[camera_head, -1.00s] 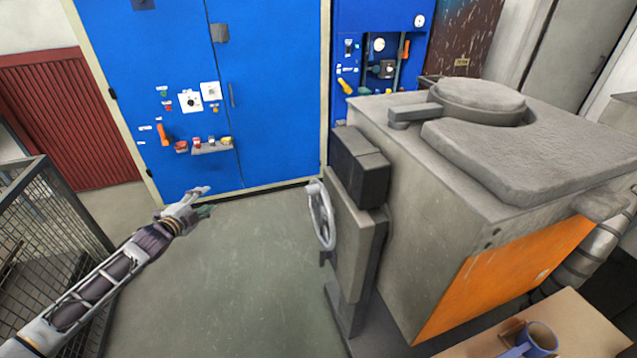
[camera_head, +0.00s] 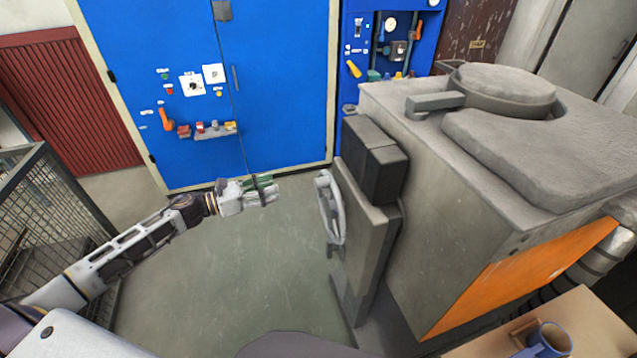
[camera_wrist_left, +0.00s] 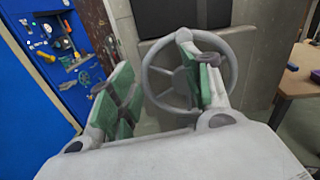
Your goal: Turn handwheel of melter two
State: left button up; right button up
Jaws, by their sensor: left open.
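The handwheel (camera_head: 331,207) is a grey spoked wheel on the left side of the melter (camera_head: 440,170), a grey box with an orange panel and a round lid on top. My left gripper (camera_head: 268,190) is open and empty, a short gap to the left of the wheel. In the left wrist view the handwheel (camera_wrist_left: 160,75) stands beyond the open green-padded fingers (camera_wrist_left: 160,90), and the right finger covers part of its rim and spokes. No contact with the wheel shows. My right gripper is not in view.
A blue cabinet (camera_head: 290,80) with switches and an orange handle stands behind. A wire mesh cage (camera_head: 45,215) is at the left. A table (camera_head: 590,320) with a blue mug (camera_head: 550,338) is at the lower right. The floor (camera_head: 230,270) left of the wheel is clear.

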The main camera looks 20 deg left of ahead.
aim_at(316, 184)
pick_arm(q)
jog(key=m, duration=0.2)
jog(key=s+d+m+g+h, duration=0.1)
jog(key=s+m, duration=0.1)
jog(key=m, duration=0.1)
jog(key=shift+s+d+r+m+g+h, duration=0.1)
jog(key=shift+s+d+m+g+h, duration=0.05)
jog(key=shift+d+m+g+h, duration=0.2)
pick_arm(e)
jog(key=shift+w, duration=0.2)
pick_arm(q)
jog(key=shift+d, duration=0.15)
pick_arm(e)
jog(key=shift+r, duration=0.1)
